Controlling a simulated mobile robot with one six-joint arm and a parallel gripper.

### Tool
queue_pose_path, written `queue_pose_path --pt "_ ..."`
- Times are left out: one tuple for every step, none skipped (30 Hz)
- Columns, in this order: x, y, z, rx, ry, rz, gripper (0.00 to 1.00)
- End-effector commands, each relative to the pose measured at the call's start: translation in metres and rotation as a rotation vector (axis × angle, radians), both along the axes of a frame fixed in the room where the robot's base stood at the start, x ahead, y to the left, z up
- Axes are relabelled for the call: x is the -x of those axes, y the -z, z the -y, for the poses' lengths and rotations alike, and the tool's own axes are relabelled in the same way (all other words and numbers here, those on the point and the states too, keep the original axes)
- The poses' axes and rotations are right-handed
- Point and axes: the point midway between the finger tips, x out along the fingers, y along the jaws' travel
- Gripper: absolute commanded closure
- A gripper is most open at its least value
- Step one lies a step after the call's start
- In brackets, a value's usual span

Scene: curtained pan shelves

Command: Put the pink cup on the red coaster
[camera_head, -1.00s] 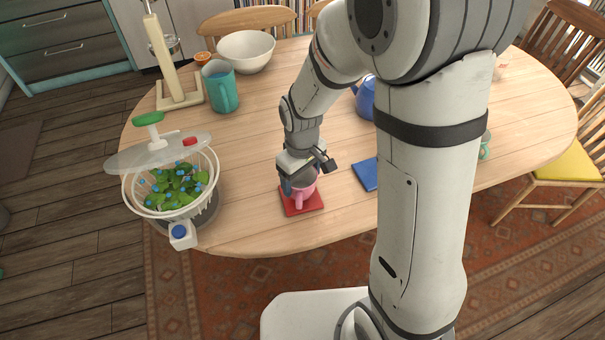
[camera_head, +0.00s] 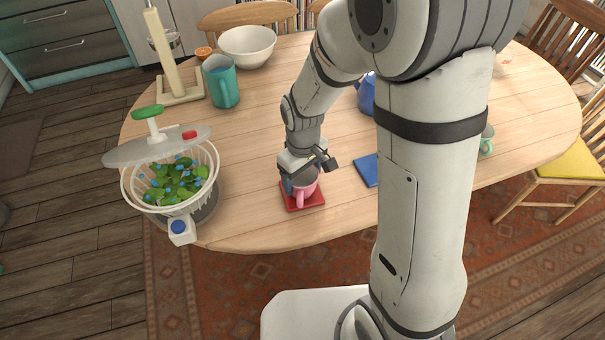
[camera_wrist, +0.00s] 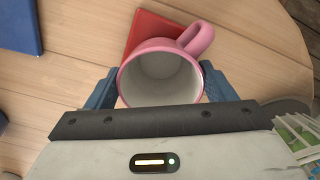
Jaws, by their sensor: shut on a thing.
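The pink cup (camera_head: 305,191) is upright at the red coaster (camera_head: 316,201) near the table's front edge. In the wrist view the pink cup (camera_wrist: 191,44) shows its pale, empty inside, with its handle toward the top right. The red coaster (camera_wrist: 143,29) shows beyond the cup's rim there. My gripper (camera_wrist: 160,88) has its blue fingers on both sides of the cup and is shut on it. The cup's base is hidden in the wrist view; in the head view it is over the coaster, and I cannot tell whether it touches.
A salad spinner (camera_head: 200,200) with leaves stands to the left. A blue coaster (camera_head: 366,170) lies to the right, with a blue teapot (camera_head: 366,95) behind. Bare table surrounds the red coaster.

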Motion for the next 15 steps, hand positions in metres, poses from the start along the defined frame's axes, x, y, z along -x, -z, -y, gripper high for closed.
queue_pose_path --pt "-0.0002 -0.0001 0.0001 -0.001 0.0 0.001 0.51" --pt "-0.0002 0.0 0.0001 -0.001 0.0 0.001 0.51" --pt "-0.0003 0.0003 0.0002 -0.001 0.0 0.001 0.51" --pt "-0.0003 0.0006 0.0002 -0.001 0.0 0.001 0.51" --pt "-0.0003 0.001 0.0002 -0.001 0.0 0.001 0.51" --pt "-0.0003 0.0016 0.0002 -0.001 0.0 0.001 0.51" --pt "-0.0003 0.0021 0.0002 -0.001 0.0 0.001 0.51" --pt "-0.0003 0.0026 0.0002 -0.001 0.0 0.001 0.51" --pt "-0.0003 0.0032 0.0002 -0.001 0.0 0.001 0.51" --pt "-0.0003 0.0037 0.0002 -0.001 0.001 0.001 0.51" --pt "-0.0003 0.0042 0.0002 -0.001 0.001 0.001 0.51" --pt "-0.0003 0.0048 0.0002 -0.001 0.001 0.001 0.51" --pt "-0.0003 0.0042 0.0002 -0.001 0.001 0.001 0.22" --pt "-0.0003 0.004 0.0002 -0.001 0.0 0.001 0.19" --pt "-0.0003 0.004 0.0002 -0.001 0.0 0.001 0.16"
